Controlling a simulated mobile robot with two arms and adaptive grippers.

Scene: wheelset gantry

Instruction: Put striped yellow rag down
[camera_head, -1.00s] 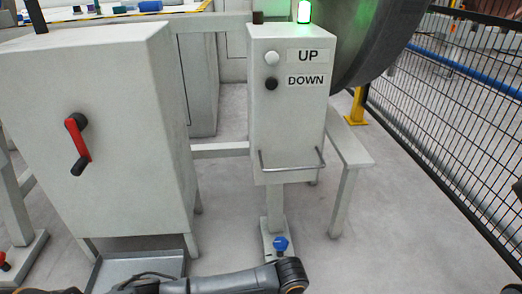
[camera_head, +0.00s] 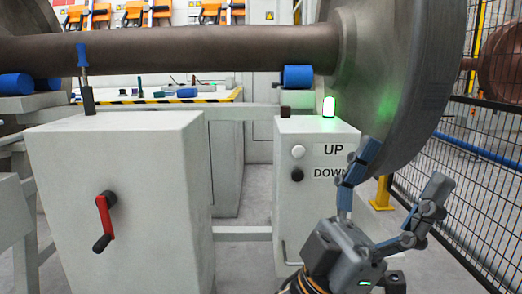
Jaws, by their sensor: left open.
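One finger partly covers the DOWN label. I cannot make out a striped yellow rag in this view.
A grey cabinet (camera_head: 135,170) with a red-black crank handle (camera_head: 103,220) stands at left. A brown axle (camera_head: 200,45) crosses above. A table with a yellow-black edge (camera_head: 150,100) stands behind. A mesh fence (camera_head: 480,190) bounds the right.

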